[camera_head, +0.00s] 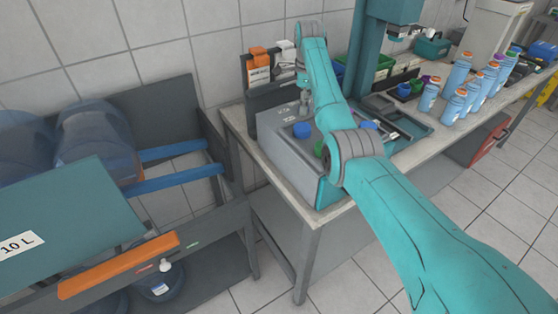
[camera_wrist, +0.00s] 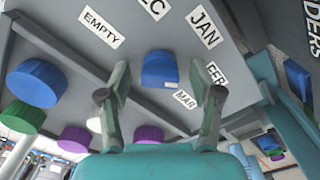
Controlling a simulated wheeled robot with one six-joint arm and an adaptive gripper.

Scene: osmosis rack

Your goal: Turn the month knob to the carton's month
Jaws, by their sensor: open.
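The month knob (camera_wrist: 160,66) is blue and sits on a grey panel in the wrist view. Printed month labels lie around it: a partly cut-off one ending in "EC", JAN (camera_wrist: 204,28), FEB (camera_wrist: 215,74) and MAR (camera_wrist: 184,99). A small pale mark shows on the knob's lower edge; which month it points at is unclear. My gripper (camera_wrist: 163,89) is open, one finger on each side of the knob in the picture; contact cannot be told. An orange-topped box (camera_head: 258,68) and a whitish one stand behind the panel in the head view; no month is legible on them.
An EMPTY label (camera_wrist: 101,27) is on the panel. Blue, green and purple round pieces lie left and below in the wrist view. The grey console (camera_head: 283,160) stands on a bench with several blue bottles (camera_head: 457,75) at right. A rack with large jugs (camera_head: 95,145) is at left.

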